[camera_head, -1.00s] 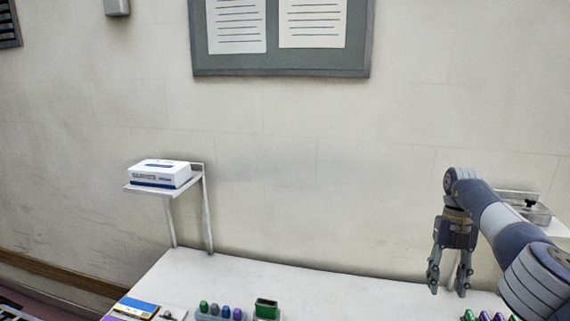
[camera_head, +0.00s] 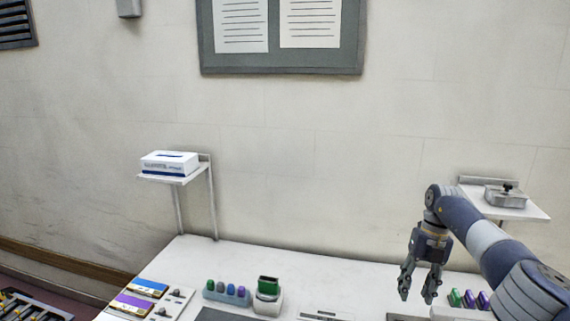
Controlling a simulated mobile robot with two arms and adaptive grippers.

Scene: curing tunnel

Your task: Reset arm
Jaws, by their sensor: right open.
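My right gripper (camera_head: 420,283) hangs downward at the right, above the white table (camera_head: 330,275). Its two fingers are apart with nothing between them. My right arm comes in from the lower right. My left gripper is not in view.
A white box (camera_head: 169,163) sits on a small left shelf (camera_head: 180,178). A grey item (camera_head: 504,196) sits on a right shelf (camera_head: 530,211), behind my arm. Colored pegs (camera_head: 227,290), a green-topped device (camera_head: 268,290) and purple and green pieces (camera_head: 469,299) stand on the table. A board (camera_head: 282,70) hangs above.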

